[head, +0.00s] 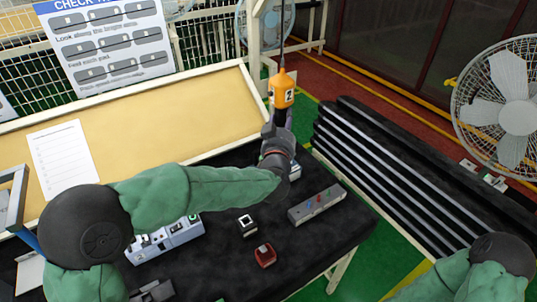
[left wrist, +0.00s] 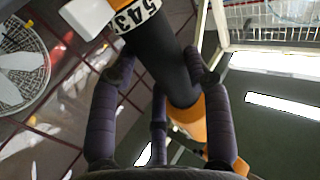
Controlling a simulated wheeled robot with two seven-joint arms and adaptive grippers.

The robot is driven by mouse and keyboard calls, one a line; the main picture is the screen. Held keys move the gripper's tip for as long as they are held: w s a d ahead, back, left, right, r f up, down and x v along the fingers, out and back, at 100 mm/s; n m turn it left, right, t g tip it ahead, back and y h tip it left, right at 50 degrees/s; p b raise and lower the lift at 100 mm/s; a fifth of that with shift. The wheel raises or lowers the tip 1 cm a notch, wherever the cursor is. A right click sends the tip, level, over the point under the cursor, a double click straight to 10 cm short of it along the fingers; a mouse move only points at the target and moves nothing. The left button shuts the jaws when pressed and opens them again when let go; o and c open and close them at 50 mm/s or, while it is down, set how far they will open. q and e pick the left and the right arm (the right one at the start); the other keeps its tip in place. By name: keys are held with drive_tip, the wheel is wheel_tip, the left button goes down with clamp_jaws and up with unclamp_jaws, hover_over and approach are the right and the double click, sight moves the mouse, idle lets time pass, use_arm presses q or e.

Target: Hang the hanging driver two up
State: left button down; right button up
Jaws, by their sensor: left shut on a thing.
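In the left wrist view the driver's black grip (left wrist: 163,48) runs between the purple-grey padded fingers of my left gripper (left wrist: 163,66), with orange parts at both ends. My right gripper is out of view; only part of that arm shows at lower right.
A tan sloped board (head: 170,107) stands behind. Long dark strips (head: 395,165) lie stacked at right, near a fan (head: 510,115).

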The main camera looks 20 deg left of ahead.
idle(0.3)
use_arm(q)
unclamp_jaws()
drive_tip(key=shift+f, duration=0.1)
idle(0.8)
drive_tip(key=shift+s, duration=0.1)
drive_tip(key=shift+s+d+r+p, duration=0.2)
drive_tip(key=shift+s+p, duration=0.05)
drive_tip(key=shift+s, duration=0.55)
drive_tip(key=shift+s+d+r+p, duration=0.15)
drive_tip(key=shift+s+r+p, duration=0.1)
drive_tip(key=shift+s, duration=0.55)
drive_tip(key=shift+s+d+r+p, duration=0.15)
drive_tip(key=shift+s+d+p, duration=0.1)
drive_tip(key=shift+s, duration=0.55)
drive_tip(key=v, duration=0.1)
drive_tip(key=p+v, duration=0.1)
drive_tip(key=v, duration=0.1)
drive_tip(key=r+p+v, duration=0.1)
drive_tip(key=v, duration=0.1)
